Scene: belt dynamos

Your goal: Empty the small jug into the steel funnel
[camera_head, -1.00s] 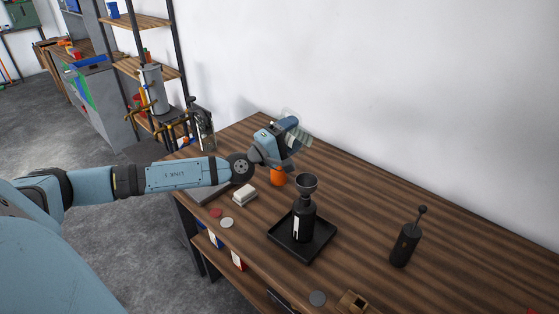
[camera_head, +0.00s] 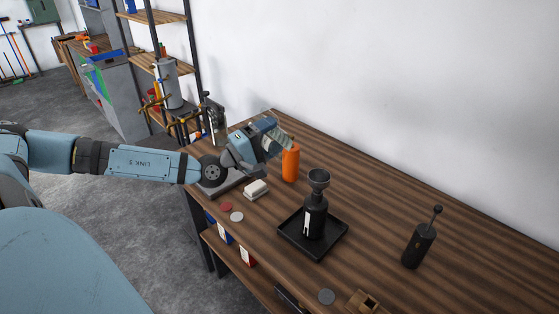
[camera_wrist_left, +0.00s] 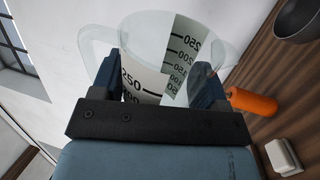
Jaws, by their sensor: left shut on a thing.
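My left gripper (camera_head: 272,143) is shut on the small jug, a clear measuring jug (camera_wrist_left: 150,45) with black volume marks and a handle at the left in the left wrist view. In the head view the jug (camera_head: 287,143) is mostly hidden behind the gripper, so its tilt and contents are hard to tell. The steel funnel (camera_head: 318,178) sits upright in the neck of a black bottle (camera_head: 315,218), which stands in a black tray (camera_head: 338,240). The jug is up and left of the funnel, apart from it. My right gripper is not in view.
An orange bottle (camera_head: 290,163) stands close beside the held jug. White blocks (camera_head: 256,188) and small discs (camera_head: 237,216) lie left of the tray. A black canister with a knobbed rod (camera_head: 419,245) stands at right. Bare tabletop (camera_head: 370,205) lies between it and the tray.

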